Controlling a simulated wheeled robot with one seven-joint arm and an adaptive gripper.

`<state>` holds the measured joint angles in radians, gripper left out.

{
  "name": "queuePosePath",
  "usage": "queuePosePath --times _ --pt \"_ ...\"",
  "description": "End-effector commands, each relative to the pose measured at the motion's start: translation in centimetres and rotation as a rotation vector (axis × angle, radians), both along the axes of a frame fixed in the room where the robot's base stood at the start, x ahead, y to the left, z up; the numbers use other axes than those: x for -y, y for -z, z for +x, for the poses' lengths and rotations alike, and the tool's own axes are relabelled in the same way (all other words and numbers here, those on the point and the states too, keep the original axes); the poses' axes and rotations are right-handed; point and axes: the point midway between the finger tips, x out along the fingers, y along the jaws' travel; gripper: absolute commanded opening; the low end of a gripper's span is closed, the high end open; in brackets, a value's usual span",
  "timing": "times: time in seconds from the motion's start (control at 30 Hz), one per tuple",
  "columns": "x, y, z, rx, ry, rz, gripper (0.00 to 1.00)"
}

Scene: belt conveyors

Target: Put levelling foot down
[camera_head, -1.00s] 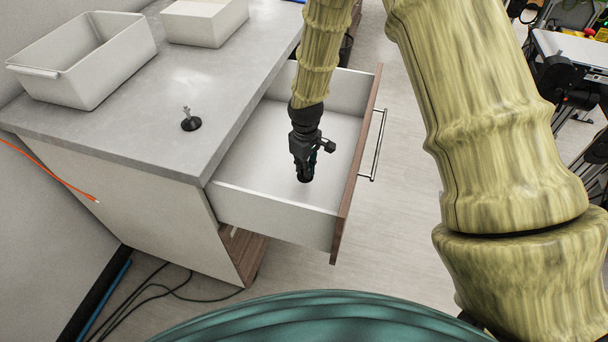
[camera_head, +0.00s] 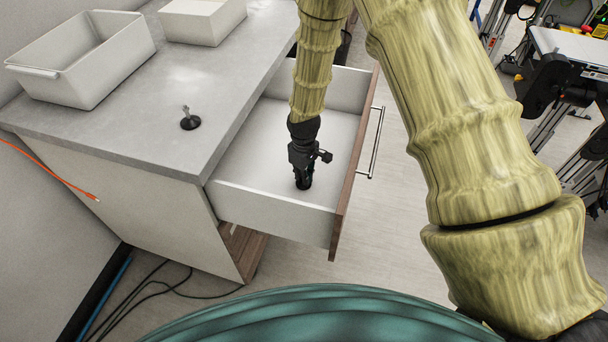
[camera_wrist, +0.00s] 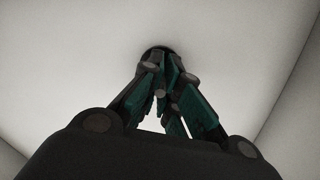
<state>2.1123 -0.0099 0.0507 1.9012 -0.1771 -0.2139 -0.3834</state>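My gripper (camera_head: 303,176) points down inside the open drawer (camera_head: 270,200). In the wrist view, its teal-padded fingers (camera_wrist: 166,72) are closed in around a second levelling foot, whose round black base (camera_wrist: 155,50) shows past the fingertips. The fingers hide most of that foot's stem. The base is at or just above the white drawer floor; I cannot tell whether it touches.
The drawer's wooden front (camera_head: 357,165) and its white near wall stand close around my gripper. Two pale bins (camera_head: 85,70) (camera_head: 203,20) are on the countertop (camera_head: 150,145). The rest of the drawer floor looks clear.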

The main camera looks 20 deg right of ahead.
Motion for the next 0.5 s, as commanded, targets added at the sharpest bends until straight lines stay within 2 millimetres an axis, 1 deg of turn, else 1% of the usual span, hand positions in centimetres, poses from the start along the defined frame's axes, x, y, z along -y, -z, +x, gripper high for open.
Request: queuePosePath --times 0.07,0.1,0.2,0.5 --pt "0.01 0.27 -0.01 0.0 0.0 0.0 0.0" --pt "0.01 0.17 0.01 0.0 0.0 0.0 0.12" --pt "0.01 0.18 0.0 0.0 0.0 0.0 0.27" --pt "0.01 0.1 -0.02 0.0 0.0 0.0 0.27"
